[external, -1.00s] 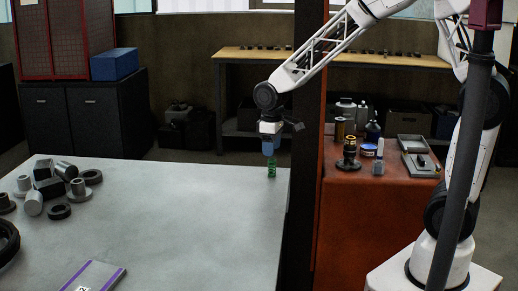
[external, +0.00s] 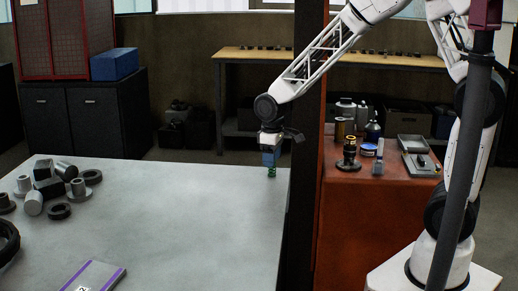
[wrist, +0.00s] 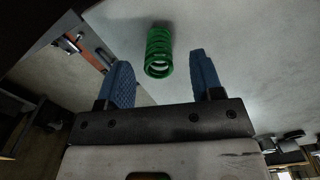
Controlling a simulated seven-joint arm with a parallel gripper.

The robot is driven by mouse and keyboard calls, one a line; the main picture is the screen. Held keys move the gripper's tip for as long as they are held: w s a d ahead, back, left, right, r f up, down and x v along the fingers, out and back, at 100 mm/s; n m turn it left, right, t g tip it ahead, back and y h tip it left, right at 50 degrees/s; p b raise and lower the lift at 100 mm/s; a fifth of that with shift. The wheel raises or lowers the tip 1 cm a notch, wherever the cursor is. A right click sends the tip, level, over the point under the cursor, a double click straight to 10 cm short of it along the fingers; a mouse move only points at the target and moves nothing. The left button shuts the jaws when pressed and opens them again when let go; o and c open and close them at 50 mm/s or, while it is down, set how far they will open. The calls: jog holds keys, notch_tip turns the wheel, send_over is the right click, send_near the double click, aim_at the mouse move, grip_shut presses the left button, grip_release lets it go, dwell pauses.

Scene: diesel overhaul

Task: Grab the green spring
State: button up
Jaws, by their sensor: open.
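The green spring (external: 272,172) stands on the grey table (external: 200,215) near its far right edge. In the wrist view the green spring (wrist: 159,52) shows between and beyond the two blue fingertips, with gaps on both sides. My gripper (external: 271,157) is directly over the spring in the external view, pointing down, and its fingers hide the spring's upper part. In the wrist view my gripper (wrist: 163,80) is open, with nothing held between its fingers.
Several metal parts (external: 58,185) and a dark ring (external: 8,240) lie on the table's left side. A purple-edged booklet (external: 92,277) lies at the front. A red cabinet (external: 355,225) with bottles and trays stands to the right, beyond a dark post. The table's middle is clear.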

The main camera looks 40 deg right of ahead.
jog(key=shift+f, duration=2)
jog(key=shift+c, duration=0.3)
jog(key=c, duration=0.9)
jog(key=shift+r, duration=0.1)
jog(key=shift+r, duration=0.8)
jog(key=shift+s+d+r, duration=0.1)
jog(key=shift+s+r, duration=0.05)
jog(key=shift+r, duration=0.8)
jog(key=s+d, duration=0.1)
jog(key=s, duration=0.4)
jog(key=s+d+r, duration=0.1)
jog(key=s+d, duration=0.1)
jog(key=s, duration=0.3)
jog(key=s+d, duration=0.2)
jog(key=s, duration=0.3)
jog(key=shift+r, duration=0.15)
